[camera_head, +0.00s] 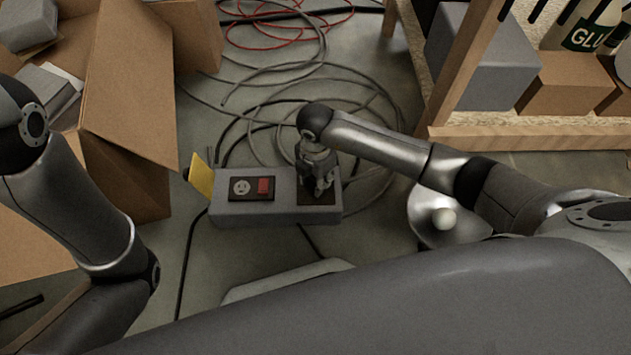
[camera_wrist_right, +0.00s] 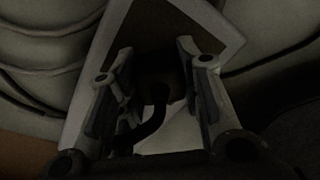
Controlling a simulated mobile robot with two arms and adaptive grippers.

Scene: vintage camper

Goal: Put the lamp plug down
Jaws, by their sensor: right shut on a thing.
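A grey power box (camera_head: 255,212) lies on the floor in the middle of the head view. A socket and a red switch (camera_head: 264,186) sit on its left part, a dark brown pad (camera_head: 319,197) on its right part. My right gripper (camera_head: 319,188) points down over this pad. In the right wrist view its fingers (camera_wrist_right: 158,62) are shut on the dark lamp plug (camera_wrist_right: 160,78), with a black cord curving from it. The plug is low over the pad; I cannot tell if it touches. The plug is hidden in the head view. My left gripper is out of view.
A lamp with a round metal reflector and white bulb (camera_head: 443,217) lies right of the box, close to my right arm. Coiled grey cables (camera_head: 290,75) cover the floor behind. An open cardboard box (camera_head: 140,95) stands left, a wooden shelf (camera_head: 520,137) at right.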

